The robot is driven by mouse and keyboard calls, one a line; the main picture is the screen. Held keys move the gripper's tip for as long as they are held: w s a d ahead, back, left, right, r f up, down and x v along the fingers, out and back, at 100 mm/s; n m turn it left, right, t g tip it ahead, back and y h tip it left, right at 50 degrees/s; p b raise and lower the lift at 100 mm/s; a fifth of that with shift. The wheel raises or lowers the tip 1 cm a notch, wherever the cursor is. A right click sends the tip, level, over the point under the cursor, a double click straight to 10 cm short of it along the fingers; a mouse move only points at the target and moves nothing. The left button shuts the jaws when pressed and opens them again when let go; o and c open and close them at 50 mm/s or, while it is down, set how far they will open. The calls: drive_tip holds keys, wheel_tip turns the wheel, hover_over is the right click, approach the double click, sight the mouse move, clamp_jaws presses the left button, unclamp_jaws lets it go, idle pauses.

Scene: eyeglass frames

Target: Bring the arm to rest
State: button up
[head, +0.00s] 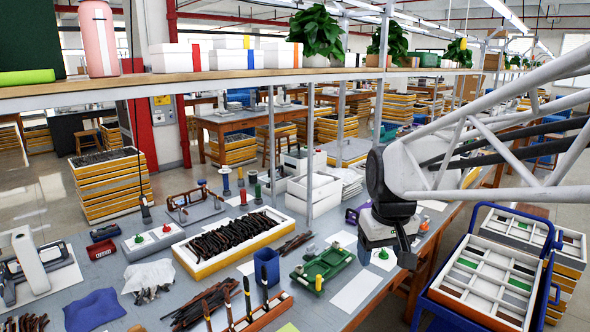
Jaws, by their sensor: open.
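My gripper (405,258) hangs from the end of my arm at the right of the head view, over the right edge of the workbench (352,297). One dark finger shows clearly below the white and black wrist; the other is hard to make out. The jaws are open and I see nothing held between them. The gripper appears above the bench top, apart from the things on it.
A tray of dark frame parts (235,240) lies mid-bench. A green fixture (322,268) and blue cup (266,268) stand left of my gripper. A blue cart with a compartment tray (490,285) stands at right. A shelf (230,77) with plants runs above.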

drive_tip(key=s+f+m, duration=0.1)
drive_tip(key=s+f, duration=0.1)
drive_tip(key=s, duration=0.7)
drive_tip(key=s+d+f+m, duration=0.1)
drive_tip(key=s+f, duration=0.1)
drive_tip(key=s, duration=0.7)
drive_tip(key=shift+s+d+f+t, duration=0.2)
drive_tip(key=shift+d+t, duration=0.05)
drive_tip(key=shift+t, duration=0.05)
